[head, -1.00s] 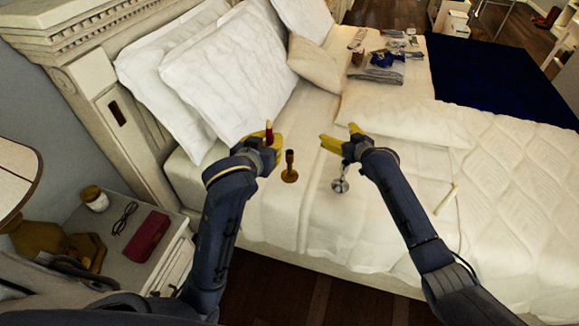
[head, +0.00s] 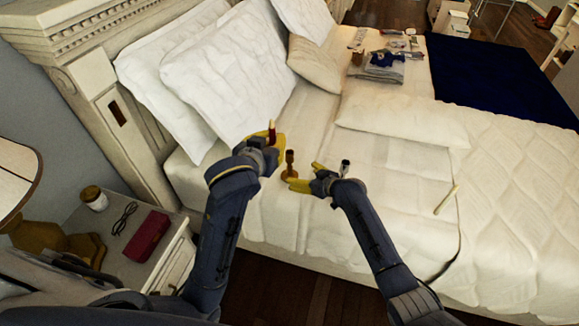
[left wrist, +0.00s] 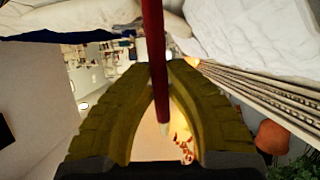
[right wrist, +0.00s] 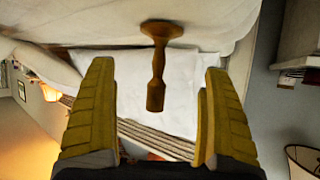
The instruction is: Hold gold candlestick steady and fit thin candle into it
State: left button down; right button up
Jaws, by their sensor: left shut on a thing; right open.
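My left gripper (head: 277,144) is shut on a thin red candle (head: 272,133). In the left wrist view the red candle (left wrist: 154,62) runs between the yellow fingers, its pale tip near the palm. The gold candlestick (head: 290,163) stands upright on the bed, just right of and below my left gripper. My right gripper (head: 303,178) is open and low over the bed, close to the candlestick's right side. In the right wrist view the candlestick (right wrist: 158,65) appears upside down, centred between the spread fingers (right wrist: 160,105); no contact is visible.
A silver candlestick (head: 345,165) is mostly hidden behind my right gripper. A pale candle (head: 446,199) lies on the bed (head: 395,240) to the right. Pillows (head: 225,80) lie behind my left gripper. A nightstand (head: 122,262) with a red case (head: 147,237) stands at left.

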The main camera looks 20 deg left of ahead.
aim_at(291, 170)
jog(key=shift+x, duration=4)
jog(key=shift+c, duration=0.3)
jog(key=c, duration=1.7)
